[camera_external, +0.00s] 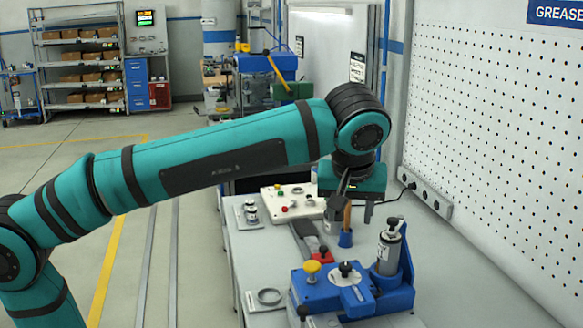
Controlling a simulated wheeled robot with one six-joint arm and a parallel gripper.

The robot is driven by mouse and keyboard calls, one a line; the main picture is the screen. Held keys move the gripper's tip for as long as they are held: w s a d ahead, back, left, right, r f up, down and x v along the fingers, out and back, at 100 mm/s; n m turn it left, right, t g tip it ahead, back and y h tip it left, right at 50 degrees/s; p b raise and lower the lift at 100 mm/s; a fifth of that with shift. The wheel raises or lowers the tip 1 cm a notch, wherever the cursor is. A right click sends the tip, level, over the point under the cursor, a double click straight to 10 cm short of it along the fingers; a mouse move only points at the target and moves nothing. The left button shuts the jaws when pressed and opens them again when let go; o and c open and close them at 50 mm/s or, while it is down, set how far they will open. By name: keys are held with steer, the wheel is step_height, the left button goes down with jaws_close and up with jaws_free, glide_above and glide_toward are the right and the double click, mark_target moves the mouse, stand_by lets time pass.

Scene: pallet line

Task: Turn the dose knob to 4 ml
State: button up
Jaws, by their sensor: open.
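A blue dosing device (378,299) stands on the bench at the lower right. A black knob (346,268) sits on a pale round dial plate on its top, likely the dose knob. The dial marks are too small to read, so its setting cannot be told. A yellow knob (311,272) stands to its left, and a grey cylinder (388,250) stands upright at the right of the device. My gripper (354,207) points down, open, above and behind the device, apart from the black knob. Its fingers are partly hard to make out against dark things behind.
A metal ring (269,296) lies at the left on the bench. A cream panel with buttons (290,204) lies farther back. A white pegboard wall (500,150) bounds the right.

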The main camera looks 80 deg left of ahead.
mark_target(346, 265)
steer(key=x, duration=1.6)
steer(key=shift+w+a+f, duration=0.1)
steer(key=shift+a+f, duration=0.1)
steer(key=c, duration=1)
